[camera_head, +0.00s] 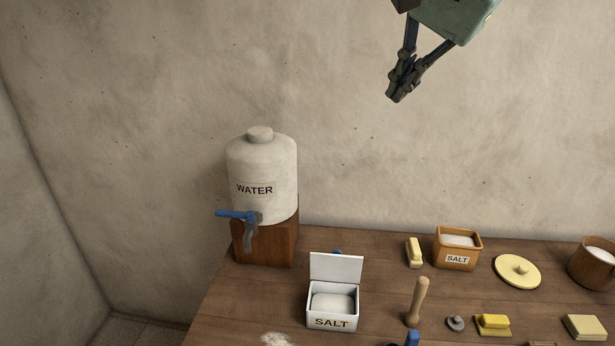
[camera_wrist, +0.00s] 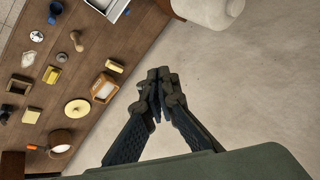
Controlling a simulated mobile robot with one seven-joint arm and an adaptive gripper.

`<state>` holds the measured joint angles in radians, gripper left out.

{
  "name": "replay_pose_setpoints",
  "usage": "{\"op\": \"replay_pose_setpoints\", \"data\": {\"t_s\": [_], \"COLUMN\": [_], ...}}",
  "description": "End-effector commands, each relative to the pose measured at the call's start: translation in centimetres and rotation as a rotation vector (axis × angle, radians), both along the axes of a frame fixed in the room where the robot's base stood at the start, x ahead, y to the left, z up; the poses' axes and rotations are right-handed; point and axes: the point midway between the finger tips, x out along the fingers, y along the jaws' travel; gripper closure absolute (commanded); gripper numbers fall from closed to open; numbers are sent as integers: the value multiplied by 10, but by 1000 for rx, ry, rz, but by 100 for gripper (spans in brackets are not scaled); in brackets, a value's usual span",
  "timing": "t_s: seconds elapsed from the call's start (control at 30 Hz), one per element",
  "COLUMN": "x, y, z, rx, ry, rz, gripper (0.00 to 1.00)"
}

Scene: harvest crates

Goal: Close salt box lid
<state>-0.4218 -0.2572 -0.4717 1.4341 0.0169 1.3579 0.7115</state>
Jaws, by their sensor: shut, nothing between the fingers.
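A white salt box (camera_head: 333,321) labelled SALT stands on the wooden table, near its left front. Its white lid (camera_head: 336,268) is open and stands upright at the back edge. White salt shows inside. In the wrist view only part of the white box (camera_wrist: 113,8) shows at the top edge. My gripper (camera_head: 394,94) is shut and empty, high above the table and to the right of the box. The fingertips (camera_wrist: 158,77) also show in the wrist view, touching each other.
A water dispenser (camera_head: 262,170) with a blue tap stands behind and left of the box. A brown salt box (camera_head: 457,259), a round yellow lid (camera_head: 517,270), a wooden pestle (camera_head: 417,302) and several small items lie to the right. White powder (camera_head: 277,340) lies in front left.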

Motion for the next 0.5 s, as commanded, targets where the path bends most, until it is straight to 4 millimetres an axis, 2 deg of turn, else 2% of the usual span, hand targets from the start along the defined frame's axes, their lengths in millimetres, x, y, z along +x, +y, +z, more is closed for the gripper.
{"op": "replay_pose_setpoints", "data": {"t_s": [0.03,0.1,0.37,0.4,0.5], "x": [8,15,32,41,60], "y": [0,-1,6,12,26], "z": [14,31,78,64,43], "rx": [12,31,73,34,-38], "ry": [-5,-10,-34,-8,36], "rz": [-34,-85,-231,-207,-153], "gripper": [100,100,100,100,100]}}
